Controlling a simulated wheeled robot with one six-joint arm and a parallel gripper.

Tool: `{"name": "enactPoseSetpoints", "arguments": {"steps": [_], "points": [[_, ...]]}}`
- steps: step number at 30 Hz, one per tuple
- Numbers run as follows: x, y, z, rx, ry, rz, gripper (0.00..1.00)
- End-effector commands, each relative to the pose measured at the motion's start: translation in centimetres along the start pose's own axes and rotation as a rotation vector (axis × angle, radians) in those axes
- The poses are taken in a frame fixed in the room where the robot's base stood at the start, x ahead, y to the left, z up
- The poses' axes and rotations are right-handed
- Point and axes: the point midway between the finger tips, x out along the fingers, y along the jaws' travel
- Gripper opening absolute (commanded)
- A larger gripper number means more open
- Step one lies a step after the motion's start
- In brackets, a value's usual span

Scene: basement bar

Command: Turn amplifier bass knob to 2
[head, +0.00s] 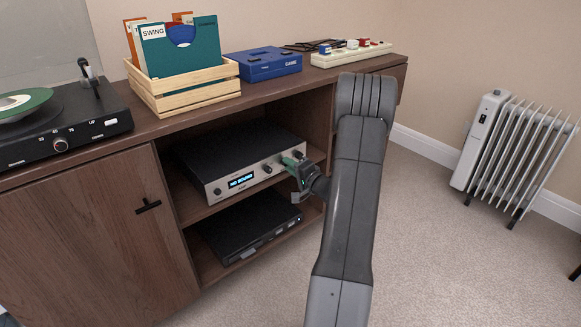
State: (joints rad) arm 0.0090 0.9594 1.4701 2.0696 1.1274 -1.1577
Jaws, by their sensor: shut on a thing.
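The amplifier (229,167) is a black box with a silver front panel and a lit blue display (241,181), on the upper shelf of the open cabinet bay. A dark knob (267,169) shows bare right of the display. My gripper (290,162), with green fingertips, reaches the right part of the panel and is shut on a knob there. The fingers mostly hide that knob, and its pointer and label cannot be read. Another small knob (298,155) shows just beyond the fingertips. A round control (217,191) sits left of the display.
A black player (245,225) sits on the shelf below. The cabinet top holds a turntable (60,125), a wooden record crate (185,95), a blue box (262,65) and a cream power strip (350,54). A radiator (510,150) stands right; carpet between is clear.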

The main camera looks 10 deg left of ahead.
Motion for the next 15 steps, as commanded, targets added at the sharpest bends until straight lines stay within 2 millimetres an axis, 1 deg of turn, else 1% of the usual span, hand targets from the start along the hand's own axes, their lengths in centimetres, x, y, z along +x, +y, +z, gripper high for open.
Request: {"name": "enactPoseSetpoints", "arguments": {"steps": [1,2,4,5,12,15], "points": [[-0.05,0.15,0.11,0.002,-0.002,0.003,0.0],[-0.05,0.15,0.11,0.002,-0.002,0.003,0.26],[-0.04,0.13,0.09,0.002,-0.001,0.003,0.39],[-0.04,0.12,0.08,0.002,-0.001,0.002,0.42],[-0.04,0.05,0.03,0.001,-0.001,0.001,0.42],[-0.42,-0.01,-0.02,0.001,0.0,0.001,0.42]]}}
